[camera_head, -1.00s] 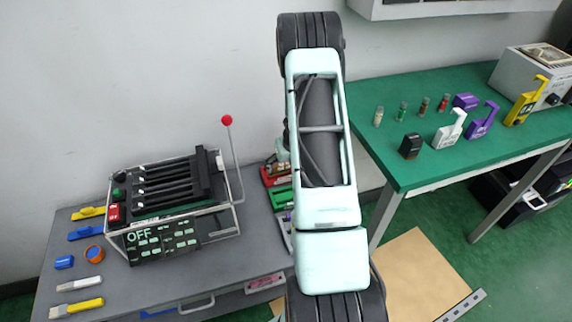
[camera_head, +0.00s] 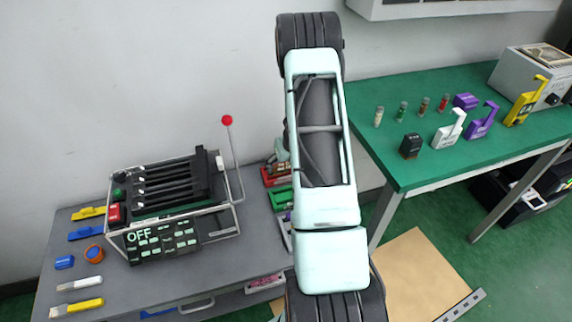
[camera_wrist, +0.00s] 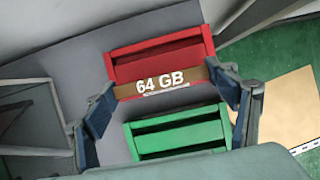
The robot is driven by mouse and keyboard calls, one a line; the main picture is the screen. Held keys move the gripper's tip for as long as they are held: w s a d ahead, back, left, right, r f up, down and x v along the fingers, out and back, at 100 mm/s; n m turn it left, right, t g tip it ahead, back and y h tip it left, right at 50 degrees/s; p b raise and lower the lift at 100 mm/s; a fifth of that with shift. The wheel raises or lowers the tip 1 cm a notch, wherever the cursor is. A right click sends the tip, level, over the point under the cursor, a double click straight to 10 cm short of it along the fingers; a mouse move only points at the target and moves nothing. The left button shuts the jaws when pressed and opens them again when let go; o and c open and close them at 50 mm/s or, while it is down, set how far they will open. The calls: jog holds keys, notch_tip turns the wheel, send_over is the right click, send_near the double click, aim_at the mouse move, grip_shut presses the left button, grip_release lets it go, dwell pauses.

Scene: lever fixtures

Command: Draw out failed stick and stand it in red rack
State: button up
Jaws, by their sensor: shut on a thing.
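My gripper (camera_wrist: 168,98) is shut on a brown stick (camera_wrist: 202,77) marked "64 GB", held crosswise by its ends. In the wrist view the stick overlaps the near part of the red rack (camera_wrist: 153,50); I cannot tell whether it touches the rack or hangs above it. The red rack also shows in the head view (camera_head: 275,174), left of my arm, where the stick cannot be made out. The black slotted machine (camera_head: 165,240) stands on the grey bench, its display reading "OFF". Its red-knobbed lever (camera_head: 227,121) stands up at the right.
A green rack (camera_wrist: 178,136) lies just nearer than the red one; it also shows in the head view (camera_head: 281,200). Tools and small blocks lie along the grey bench's (camera_head: 225,265) left side. A green table (camera_head: 400,165) with tagged locks and vials stands right.

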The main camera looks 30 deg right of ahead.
jog(key=shift+f, duration=0.2)
jog(key=shift+f+b, duration=0.3)
jog(key=shift+b, duration=0.2)
jog(key=shift+f+b, duration=1)
jog(key=shift+f, duration=0.15)
jog(key=o, duration=1.8)
jog(key=shift+r, duration=0.1)
jog(key=v, duration=1.2)
jog(key=shift+a, duration=0.1)
